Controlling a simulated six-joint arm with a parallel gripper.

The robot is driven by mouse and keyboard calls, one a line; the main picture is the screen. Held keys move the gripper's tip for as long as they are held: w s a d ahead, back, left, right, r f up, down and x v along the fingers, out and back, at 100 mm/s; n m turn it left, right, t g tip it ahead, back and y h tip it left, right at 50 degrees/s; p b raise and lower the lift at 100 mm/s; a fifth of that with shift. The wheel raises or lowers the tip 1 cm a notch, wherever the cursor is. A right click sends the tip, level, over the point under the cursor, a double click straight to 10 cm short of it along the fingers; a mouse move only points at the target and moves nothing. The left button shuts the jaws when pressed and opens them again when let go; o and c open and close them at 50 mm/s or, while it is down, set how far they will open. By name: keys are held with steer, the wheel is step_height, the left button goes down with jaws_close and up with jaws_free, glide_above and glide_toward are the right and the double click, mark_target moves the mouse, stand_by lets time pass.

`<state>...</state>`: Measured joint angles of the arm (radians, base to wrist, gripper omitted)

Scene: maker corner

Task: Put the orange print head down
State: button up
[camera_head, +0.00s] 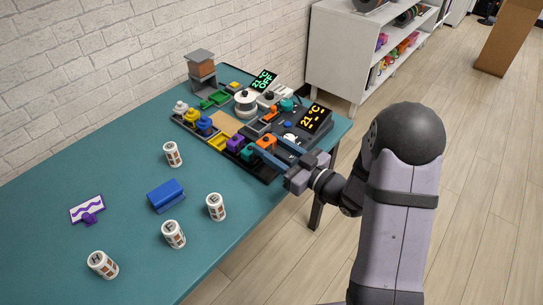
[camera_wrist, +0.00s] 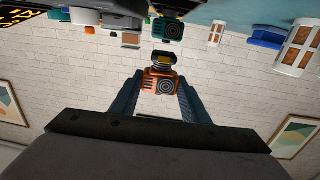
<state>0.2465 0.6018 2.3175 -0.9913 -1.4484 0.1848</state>
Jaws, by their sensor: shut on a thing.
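The orange print head (camera_head: 265,142) is between the fingers of my gripper (camera_head: 268,146), at the front right of the dark tool station. In the wrist view, which is upside down, my gripper (camera_wrist: 161,80) is shut on the orange print head (camera_wrist: 160,84), with its ringed face toward the camera. Purple (camera_head: 235,142) and teal (camera_head: 248,153) print heads stand just left of it along the station's front row. The teal one also shows in the wrist view (camera_wrist: 168,30). I cannot tell whether the orange head touches the station, as my fingers hide its lower part.
Two lit displays (camera_head: 313,119) reading 21 °C stand at the station's back and right. A blue block (camera_head: 166,196), several white printed canisters (camera_head: 216,207) and a purple-and-white item (camera_head: 88,208) lie on the teal table (camera_head: 130,175).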

steer(key=shift+r, duration=1.4)
steer(key=shift+r, duration=0.1)
steer(key=s+a+r, duration=0.1)
steer(key=s+r+n+g+y, duration=0.1)
steer(key=shift+a+r, duration=0.4)
steer(key=p, duration=0.8)
glide_toward(265, 137)
steer(key=s+a+f, duration=0.3)
steer(key=s, duration=0.1)
steer(key=s+d+m+t+h+p, duration=0.3)
steer(key=d+h+p, duration=0.1)
steer(key=d+p, duration=0.2)
steer(key=shift+d+f+m+p, duration=0.25)
steer(key=shift+d+m+p, duration=0.1)
steer(key=shift+d, duration=0.1)
